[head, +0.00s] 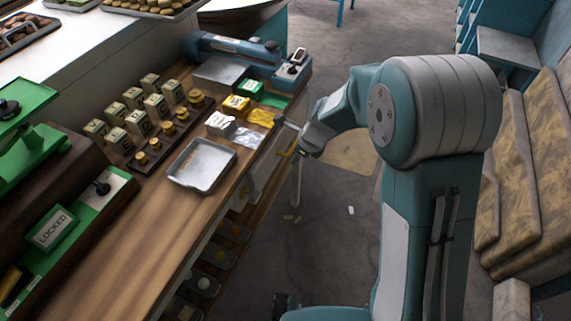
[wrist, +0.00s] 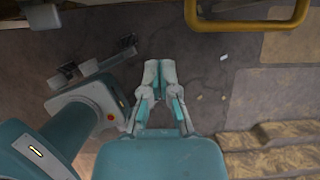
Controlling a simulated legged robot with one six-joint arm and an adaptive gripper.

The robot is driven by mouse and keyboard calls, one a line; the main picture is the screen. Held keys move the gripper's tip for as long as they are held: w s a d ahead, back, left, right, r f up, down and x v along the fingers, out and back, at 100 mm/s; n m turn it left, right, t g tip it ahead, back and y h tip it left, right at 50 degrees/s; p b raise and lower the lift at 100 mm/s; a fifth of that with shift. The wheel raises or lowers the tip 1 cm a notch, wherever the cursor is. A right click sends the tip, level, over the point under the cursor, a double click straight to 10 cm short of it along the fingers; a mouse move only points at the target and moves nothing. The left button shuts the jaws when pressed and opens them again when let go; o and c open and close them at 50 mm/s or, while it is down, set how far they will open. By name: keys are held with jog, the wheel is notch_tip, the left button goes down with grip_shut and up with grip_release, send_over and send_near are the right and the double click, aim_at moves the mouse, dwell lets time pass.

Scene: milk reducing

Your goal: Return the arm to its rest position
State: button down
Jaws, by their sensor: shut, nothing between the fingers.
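My arm bends down over the floor at the right of the counter in the head view, with its wrist end close to the counter's edge. My gripper (wrist: 159,68) shows in the wrist view with its two fingers together and nothing between them. It is above bare floor, apart from the counter. In the head view the fingers are too small and overlapped to make out clearly.
The wooden counter (head: 118,235) holds a metal tray (head: 202,165), cartons, jars and a yellow packet (head: 261,117). A yellow handle (wrist: 250,27) lies ahead in the wrist view. The floor (head: 335,235) between is mostly clear.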

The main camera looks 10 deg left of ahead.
jog(key=v, duration=0.5)
jog(key=shift+a+r, duration=0.2)
jog(key=shift+a, duration=0.1)
jog(key=shift+d, duration=0.1)
jog(key=s+d+r+n+t+h, duration=0.2)
jog(key=s+d+r+n, duration=0.85)
jog(key=r, duration=0.35)
jog(key=s+d+r+n+t+h, duration=0.1)
jog(key=s+d+n, duration=0.2)
jog(key=s+n, duration=0.2)
jog(key=s+d+r+n+t+h, duration=0.1)
jog(key=s+d+r+n, duration=0.1)
jog(key=s+d+n, duration=0.2)
jog(key=s+n, duration=0.2)
jog(key=s, duration=0.2)
jog(key=shift+s+r, duration=0.2)
jog(key=shift+s, duration=0.05)
jog(key=shift+a, duration=0.2)
